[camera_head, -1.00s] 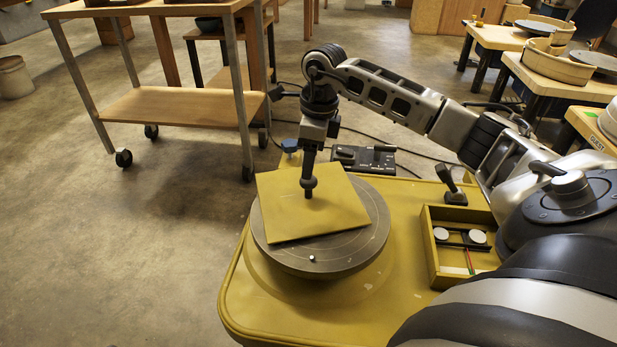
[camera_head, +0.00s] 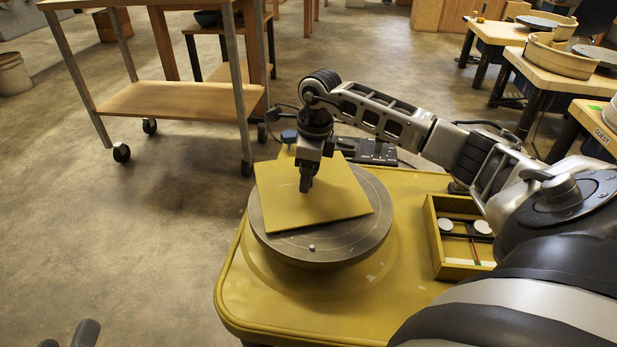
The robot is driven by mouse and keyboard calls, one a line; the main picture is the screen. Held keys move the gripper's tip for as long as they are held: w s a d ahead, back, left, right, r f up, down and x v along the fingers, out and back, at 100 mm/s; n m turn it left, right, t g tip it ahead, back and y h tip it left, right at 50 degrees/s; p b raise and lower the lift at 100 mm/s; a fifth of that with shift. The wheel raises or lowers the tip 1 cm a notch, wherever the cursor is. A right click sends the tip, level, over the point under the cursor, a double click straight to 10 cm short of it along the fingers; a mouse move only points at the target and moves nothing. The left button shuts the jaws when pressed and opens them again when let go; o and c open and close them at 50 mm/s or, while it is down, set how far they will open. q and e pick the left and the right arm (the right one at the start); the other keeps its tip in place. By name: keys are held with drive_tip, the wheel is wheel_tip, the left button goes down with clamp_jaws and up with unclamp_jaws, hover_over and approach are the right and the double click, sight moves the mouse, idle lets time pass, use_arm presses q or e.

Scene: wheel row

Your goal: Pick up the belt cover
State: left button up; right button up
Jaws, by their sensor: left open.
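A flat yellow square panel (camera_head: 340,200), which I take to be the belt cover, lies on the round grey wheel head (camera_head: 300,248). Its corners reach past the disc's edge at the back and left. My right gripper (camera_head: 307,187) points down over the panel's middle, its dark fingertips at or just above the surface. I cannot tell whether it touches or whether the jaws are apart. My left gripper (camera_head: 68,338) only just shows at the bottom left edge, open, far from the panel.
The wheel stands on a yellow housing (camera_head: 250,305). A yellow tray (camera_head: 434,240) with small tools sits at its right, under my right arm. A black control box (camera_head: 375,152) stands behind. A wheeled wooden cart (camera_head: 180,100) is at the back left. The floor at left is clear.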

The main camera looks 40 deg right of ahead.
drive_tip(key=c, duration=0.8)
drive_tip(key=shift+r, duration=0.1)
drive_tip(key=shift+r+p, duration=0.4)
drive_tip(key=shift+r, duration=0.15)
wheel_tip(320, 180, up, 3)
drive_tip(key=shift+f+p, duration=0.1)
drive_tip(key=shift+p, duration=0.7)
use_arm(q)
drive_tip(key=shift+s+a+f+m+g+y+p, duration=0.15)
drive_tip(key=shift+a+f+m+g+y+p, duration=0.1)
drive_tip(key=shift+f+m+g+y+p, duration=0.25)
drive_tip(key=shift+s+a+f+m+g+y+p, duration=0.1)
drive_tip(key=shift+a+f+m+g+y+p, duration=0.15)
drive_tip(key=shift+f+y+p, duration=0.45)
use_arm(e)
drive_tip(key=s+r, duration=0.9)
drive_tip(key=s, duration=0.5)
drive_tip(key=shift+d, duration=0.2)
use_arm(q)
drive_tip(key=shift+r, duration=0.15)
